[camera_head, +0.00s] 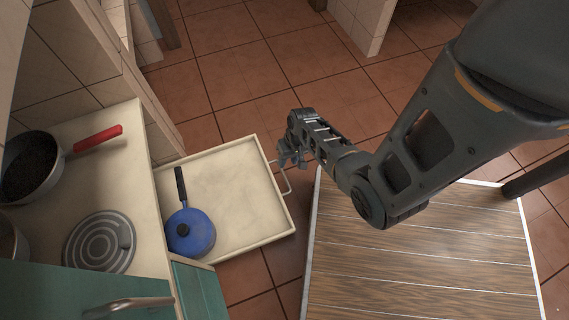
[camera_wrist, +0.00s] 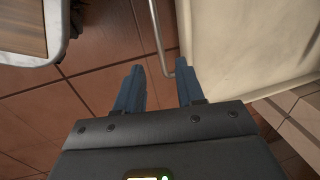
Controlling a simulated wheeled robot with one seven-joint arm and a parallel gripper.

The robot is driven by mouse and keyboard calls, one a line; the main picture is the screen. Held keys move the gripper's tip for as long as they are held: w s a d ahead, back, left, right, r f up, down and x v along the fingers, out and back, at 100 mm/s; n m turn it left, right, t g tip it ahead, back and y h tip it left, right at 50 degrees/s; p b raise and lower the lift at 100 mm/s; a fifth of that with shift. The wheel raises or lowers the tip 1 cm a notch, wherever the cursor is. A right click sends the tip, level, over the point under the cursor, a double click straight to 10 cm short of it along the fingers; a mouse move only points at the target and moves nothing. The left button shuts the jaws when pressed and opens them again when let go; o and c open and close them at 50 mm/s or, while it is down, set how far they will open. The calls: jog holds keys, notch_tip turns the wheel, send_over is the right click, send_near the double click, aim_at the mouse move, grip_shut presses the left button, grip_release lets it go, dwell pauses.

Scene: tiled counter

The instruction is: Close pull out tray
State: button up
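The pull-out tray (camera_head: 245,185) is cream, with a raised rim, and extends out from the counter over the floor. Its metal bar handle (camera_head: 286,180) is on the right side of the tray. The tray also shows at the upper right of the wrist view (camera_wrist: 245,45). My gripper (camera_head: 284,160) is at the far end of the handle. In the wrist view my gripper (camera_wrist: 160,70) has two blue fingers apart, and the handle bar (camera_wrist: 158,38) runs into the gap between them. I cannot tell whether a finger touches it.
A blue lidded pot (camera_head: 190,233) with a black handle sits in the tray. A pan with a red handle (camera_head: 98,139) and a coiled burner (camera_head: 100,243) are on the counter (camera_head: 133,128). A wood-topped table (camera_head: 420,265) stands right of the tray, with a narrow floor gap between.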

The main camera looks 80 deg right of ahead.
aim_at(283, 173)
jog(key=f+b, duration=0.1)
jog(key=f, duration=0.1)
jog(key=f+b, duration=0.1)
jog(key=f, duration=0.2)
jog(key=w+f+b, duration=0.1)
jog(key=f+b, duration=0.1)
jog(key=shift+w+a+f, duration=0.1)
jog(key=shift+a+f, duration=0.1)
jog(key=shift+a, duration=0.15)
jog(key=shift+c, duration=0.2)
grip_shut()
